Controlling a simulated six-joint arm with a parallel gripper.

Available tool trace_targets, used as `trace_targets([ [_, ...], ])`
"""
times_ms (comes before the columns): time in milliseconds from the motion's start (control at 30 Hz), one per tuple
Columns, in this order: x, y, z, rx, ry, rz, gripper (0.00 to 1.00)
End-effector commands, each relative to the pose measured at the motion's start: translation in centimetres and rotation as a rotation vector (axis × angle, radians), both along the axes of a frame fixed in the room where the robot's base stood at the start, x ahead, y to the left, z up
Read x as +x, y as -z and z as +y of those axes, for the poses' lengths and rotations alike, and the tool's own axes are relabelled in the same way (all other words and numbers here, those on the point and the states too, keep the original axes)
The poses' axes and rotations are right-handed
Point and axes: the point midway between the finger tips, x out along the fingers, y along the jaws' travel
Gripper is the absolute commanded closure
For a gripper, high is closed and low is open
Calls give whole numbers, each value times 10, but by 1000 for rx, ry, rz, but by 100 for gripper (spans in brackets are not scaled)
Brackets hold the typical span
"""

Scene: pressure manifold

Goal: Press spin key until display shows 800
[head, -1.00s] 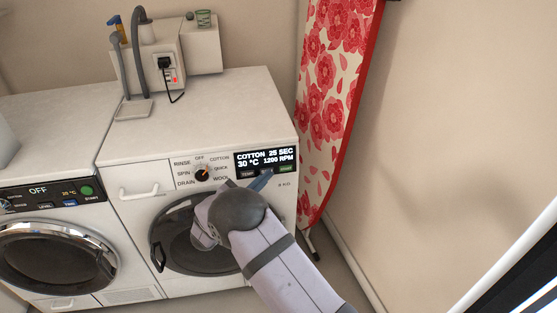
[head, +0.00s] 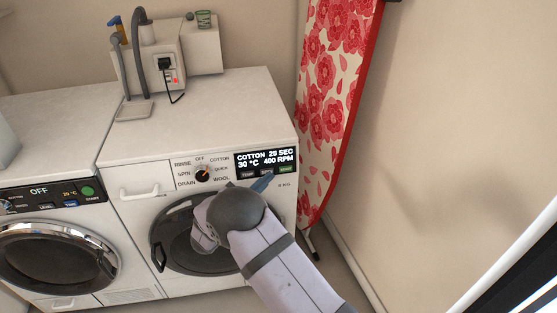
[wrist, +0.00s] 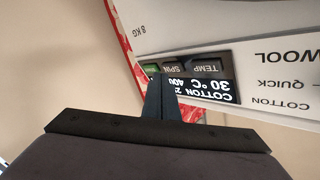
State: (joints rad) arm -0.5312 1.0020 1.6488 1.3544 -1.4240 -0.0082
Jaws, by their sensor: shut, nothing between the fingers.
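The washing machine's black display (head: 266,158) reads COTTON, 25 SEC, 30 °C and 400 RPM in the head view. Below it is a row of keys: TEMP (head: 247,175), the spin key (head: 267,172) in the middle, and a green START key (head: 286,169). My gripper (head: 267,180) is shut and empty, its blue-grey fingertips at the spin key. In the wrist view the panel is upside down; the fingertips (wrist: 160,80) are close to the SPIN key (wrist: 173,68). I cannot tell whether they touch it. The fingers hide part of the display there.
The program dial (head: 203,173) points towards COTTON. A second machine (head: 55,240) with its display at OFF stands to the left. A floral ironing board (head: 335,90) leans against the wall at the right, near the machine's side.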

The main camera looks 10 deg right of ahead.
Motion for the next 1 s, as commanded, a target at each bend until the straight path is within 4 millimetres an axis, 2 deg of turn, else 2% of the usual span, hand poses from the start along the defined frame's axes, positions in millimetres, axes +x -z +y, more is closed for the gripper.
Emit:
trace_targets([
  [167, -3, -2, 0, 1, 0, 1, 100],
  [700, -47, -14, 1, -1, -1, 2, 100],
  [1000, -58, -15, 0, 0, -1, -1, 100],
])
